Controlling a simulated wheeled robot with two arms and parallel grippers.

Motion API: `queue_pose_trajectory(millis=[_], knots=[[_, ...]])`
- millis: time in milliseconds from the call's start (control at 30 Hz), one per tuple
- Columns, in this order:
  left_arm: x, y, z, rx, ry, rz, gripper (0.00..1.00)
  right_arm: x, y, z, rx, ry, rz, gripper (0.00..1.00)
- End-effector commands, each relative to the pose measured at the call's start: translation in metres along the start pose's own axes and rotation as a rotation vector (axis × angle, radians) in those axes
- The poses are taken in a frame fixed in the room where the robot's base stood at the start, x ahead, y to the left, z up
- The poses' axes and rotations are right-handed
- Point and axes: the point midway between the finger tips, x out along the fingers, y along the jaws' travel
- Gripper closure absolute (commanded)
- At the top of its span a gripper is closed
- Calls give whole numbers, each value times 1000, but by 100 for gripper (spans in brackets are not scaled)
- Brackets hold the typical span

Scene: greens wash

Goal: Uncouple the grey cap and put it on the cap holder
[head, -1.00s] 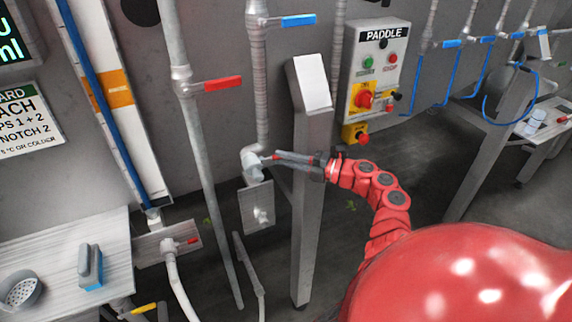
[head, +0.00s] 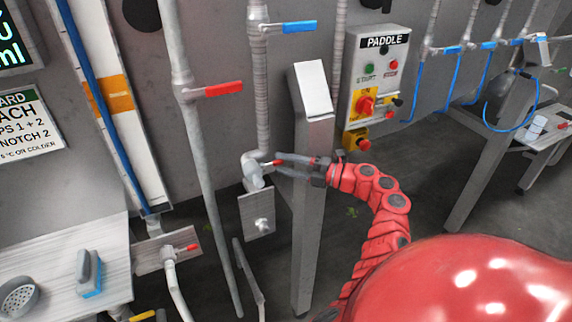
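A grey cap (head: 256,181) sits on the end of the grey elbow (head: 250,161) at the foot of the wall pipe, with a small red-tipped lever (head: 272,162) beside it. My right gripper (head: 278,165) is just right of the cap, its two grey fingers pointing left and visibly apart. The red lever tip shows near the fingertips; whether they touch it I cannot tell. Just below is a grey plate with a round stub (head: 262,225), which looks like the cap holder; nothing shows on the stub. My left gripper is out of view.
A grey post (head: 313,215) with a slanted top stands close by my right gripper. A red-handled valve pipe (head: 202,160) is to the left. A hose fitting with a red lever (head: 169,251) is lower left. The PADDLE box (head: 377,80) is on the wall.

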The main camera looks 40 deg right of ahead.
Motion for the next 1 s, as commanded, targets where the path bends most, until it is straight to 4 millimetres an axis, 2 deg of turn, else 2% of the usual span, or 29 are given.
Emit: queue_pose_trajectory(millis=[233, 367, 800, 1000], knots=[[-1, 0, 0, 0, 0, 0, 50, -4, -1, 0, 0, -1, 0, 50], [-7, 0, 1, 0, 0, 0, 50, -21, -2, 1, -1, -3, 0, 50], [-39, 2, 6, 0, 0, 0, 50, -133, -3, 2, -2, -8, 3, 50], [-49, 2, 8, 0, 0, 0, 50, -164, -2, 1, -2, -2, 1, 50]])
